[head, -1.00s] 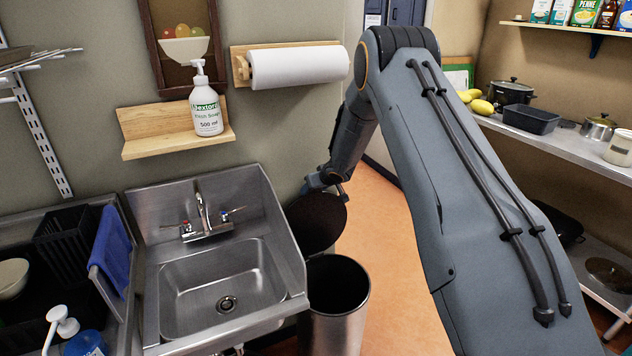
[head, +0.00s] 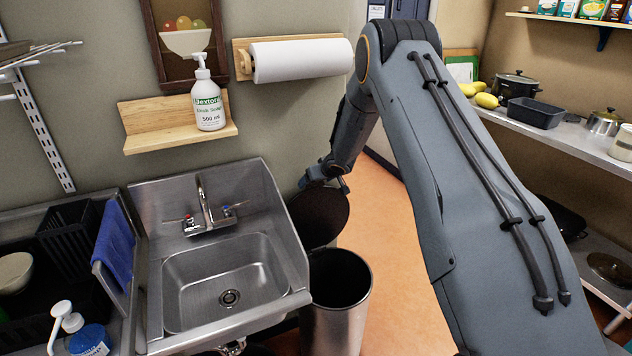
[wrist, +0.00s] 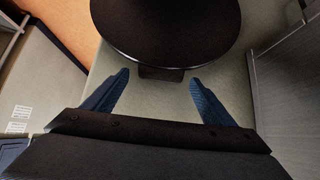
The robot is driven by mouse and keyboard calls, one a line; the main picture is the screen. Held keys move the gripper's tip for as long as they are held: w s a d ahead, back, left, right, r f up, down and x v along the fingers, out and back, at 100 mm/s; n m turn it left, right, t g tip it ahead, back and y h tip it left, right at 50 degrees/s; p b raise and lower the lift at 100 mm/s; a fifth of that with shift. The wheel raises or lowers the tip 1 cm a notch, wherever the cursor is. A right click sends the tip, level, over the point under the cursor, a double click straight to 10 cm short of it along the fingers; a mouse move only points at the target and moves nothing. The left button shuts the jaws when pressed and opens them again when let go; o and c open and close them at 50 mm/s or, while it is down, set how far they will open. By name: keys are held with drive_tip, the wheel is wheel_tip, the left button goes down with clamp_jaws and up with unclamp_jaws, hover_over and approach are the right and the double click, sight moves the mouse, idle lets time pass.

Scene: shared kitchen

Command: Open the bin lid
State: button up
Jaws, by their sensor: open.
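The round steel bin (head: 336,322) stands on the floor right of the sink, and its dark mouth is uncovered. Its dark round lid (head: 320,217) is swung up and back, tilted steeply behind the mouth, near the wall. My gripper (head: 326,182) is at the lid's upper edge in the head view, its fingers small and partly hidden there. In the wrist view my gripper (wrist: 159,77) is open, with two blue fingers apart. The lid (wrist: 168,25) lies just beyond the fingertips, with a small dark tab at its edge between them. I cannot tell whether they touch.
A steel sink (head: 225,285) stands close left of the bin. A paper towel roll (head: 302,60) and a shelf with a soap bottle (head: 208,100) are on the wall above. Orange floor (head: 385,250) is clear right of the bin. A counter (head: 560,135) with pots runs along the right.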

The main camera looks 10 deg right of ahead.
drive_tip(key=b+v, duration=0.2)
drive_tip(key=v, duration=0.5)
drive_tip(key=shift+s+r, duration=0.25)
drive_tip(key=shift+r, duration=0.1)
drive_tip(key=shift+d, duration=0.1)
drive_tip(key=s+f+m+g+h+b, duration=0.1)
drive_tip(key=s+g+b, duration=0.6)
drive_tip(key=s, duration=3.5)
drive_tip(key=shift+a+m+h+b, duration=0.3)
drive_tip(key=shift+m+h+b, duration=0.2)
drive_tip(key=shift+m, duration=0.3)
drive_tip(key=shift+w+f, duration=0.1)
drive_tip(key=shift+c, duration=0.4)
